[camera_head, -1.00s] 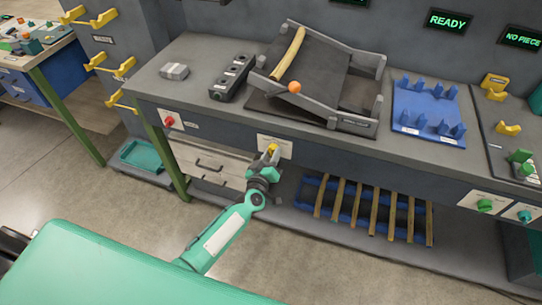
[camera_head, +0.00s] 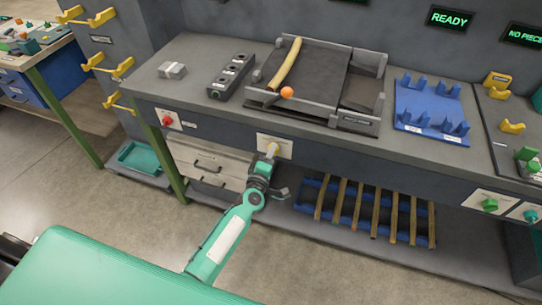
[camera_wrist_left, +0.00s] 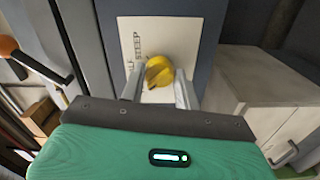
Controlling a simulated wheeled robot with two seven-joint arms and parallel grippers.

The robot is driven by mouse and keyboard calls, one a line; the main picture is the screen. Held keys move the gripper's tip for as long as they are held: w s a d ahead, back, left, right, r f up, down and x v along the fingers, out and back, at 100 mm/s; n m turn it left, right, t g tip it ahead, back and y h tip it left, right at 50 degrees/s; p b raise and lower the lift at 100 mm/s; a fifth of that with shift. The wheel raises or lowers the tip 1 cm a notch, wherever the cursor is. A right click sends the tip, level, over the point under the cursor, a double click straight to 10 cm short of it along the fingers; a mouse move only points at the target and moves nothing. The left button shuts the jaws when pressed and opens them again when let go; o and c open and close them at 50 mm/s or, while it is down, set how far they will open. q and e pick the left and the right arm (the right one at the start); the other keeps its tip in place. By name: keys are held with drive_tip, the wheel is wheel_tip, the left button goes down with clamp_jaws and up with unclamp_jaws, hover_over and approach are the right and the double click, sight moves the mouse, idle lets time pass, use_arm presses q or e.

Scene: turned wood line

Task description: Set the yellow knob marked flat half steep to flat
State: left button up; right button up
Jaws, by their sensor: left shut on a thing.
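The yellow knob (camera_head: 273,147) sits on a white label plate (camera_head: 287,147) on the bench's front face. In the left wrist view the knob (camera_wrist_left: 159,70) is between the two fingers of my left gripper (camera_wrist_left: 158,88), which is shut on it. My left gripper (camera_head: 269,156) also shows at the knob in the head view. On the plate (camera_wrist_left: 146,30) the word STEEP and part of another word are readable; FLAT is not visible. A dark mark shows on the knob's lower left, but I cannot tell the setting for certain. My right gripper is not in view.
A red knob (camera_head: 168,120) is left; green (camera_head: 490,205) and teal (camera_head: 530,215) knobs are right. Drawers (camera_wrist_left: 265,95) stand close by.

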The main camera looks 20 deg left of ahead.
use_arm(q)
drive_tip(key=shift+f+n, duration=0.1)
drive_tip(key=shift+n, duration=0.3)
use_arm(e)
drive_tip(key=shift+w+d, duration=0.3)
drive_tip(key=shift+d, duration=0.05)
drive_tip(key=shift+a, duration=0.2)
use_arm(q)
drive_tip(key=o, duration=1)
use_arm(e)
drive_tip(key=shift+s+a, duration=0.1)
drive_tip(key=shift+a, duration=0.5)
use_arm(q)
drive_tip(key=shift+s, duration=0.1)
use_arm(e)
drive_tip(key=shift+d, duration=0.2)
use_arm(q)
drive_tip(key=s, duration=0.9)
drive_tip(key=s+b, duration=0.1)
drive_tip(key=s, duration=0.3)
drive_tip(key=shift+s+a, duration=0.25)
drive_tip(key=shift+s, duration=0.1)
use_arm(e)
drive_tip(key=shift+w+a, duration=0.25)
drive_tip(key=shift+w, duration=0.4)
